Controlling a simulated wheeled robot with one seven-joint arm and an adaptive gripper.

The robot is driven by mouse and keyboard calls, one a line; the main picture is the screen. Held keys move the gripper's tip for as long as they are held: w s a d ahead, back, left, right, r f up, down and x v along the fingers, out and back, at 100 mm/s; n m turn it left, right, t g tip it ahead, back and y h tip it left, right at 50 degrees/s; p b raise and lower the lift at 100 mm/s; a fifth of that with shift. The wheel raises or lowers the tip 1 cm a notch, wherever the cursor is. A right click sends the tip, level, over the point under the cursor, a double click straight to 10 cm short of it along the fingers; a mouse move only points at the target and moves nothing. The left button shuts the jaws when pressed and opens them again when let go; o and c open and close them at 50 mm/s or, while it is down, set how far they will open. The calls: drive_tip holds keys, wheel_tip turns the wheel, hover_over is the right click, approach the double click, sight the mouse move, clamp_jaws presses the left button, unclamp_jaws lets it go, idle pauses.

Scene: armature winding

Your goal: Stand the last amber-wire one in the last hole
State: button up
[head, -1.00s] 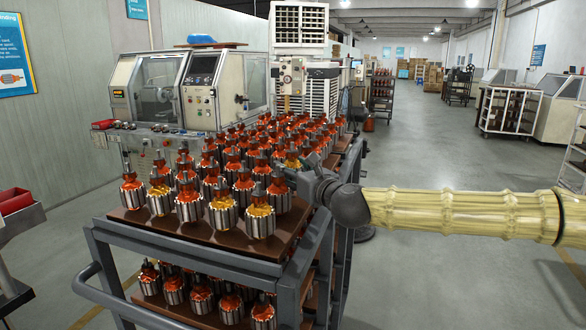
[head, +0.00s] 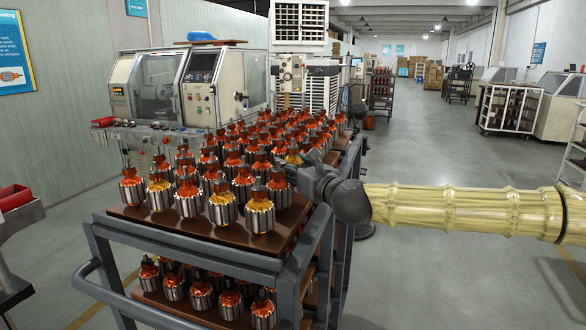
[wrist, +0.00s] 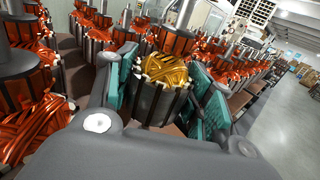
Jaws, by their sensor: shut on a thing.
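An amber-wire armature (wrist: 163,90), with a steel core and a dark red-brown collar on top, stands between the teal pads of my gripper (wrist: 168,100). The gripper is shut on it. In the head view its amber winding (head: 293,156) shows just left of my gripper (head: 302,175), at the right side of the cart's top board (head: 140,216). It looks upright; whether its foot is in a hole or above the board is hidden. More amber-wire armatures stand in the front row: one at left (head: 159,190), one in the middle (head: 222,204) and one at the right corner (head: 260,210).
Orange-wire armatures (head: 189,198) crowd the board on the left and behind; some stand close to my fingers in the wrist view (wrist: 95,50). A lower shelf holds more armatures (head: 201,296). A winding machine (head: 200,90) stands behind. The floor right of the cart is open.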

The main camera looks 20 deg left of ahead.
drive_tip(key=shift+f+b, duration=1.1)
drive_tip(key=shift+b, duration=0.1)
idle(1.8)
drive_tip(key=o, duration=1.5)
drive_tip(key=shift+c, duration=0.2)
drive_tip(key=shift+o, duration=0.3)
drive_tip(key=shift+f, duration=0.15)
drive_tip(key=shift+s+d, duration=0.1)
drive_tip(key=v, duration=1)
drive_tip(key=shift+s+d, duration=0.1)
drive_tip(key=shift+s, duration=0.1)
drive_tip(key=shift+s+d, duration=0.4)
drive_tip(key=shift+d, duration=0.15)
drive_tip(key=shift+d, duration=0.1)
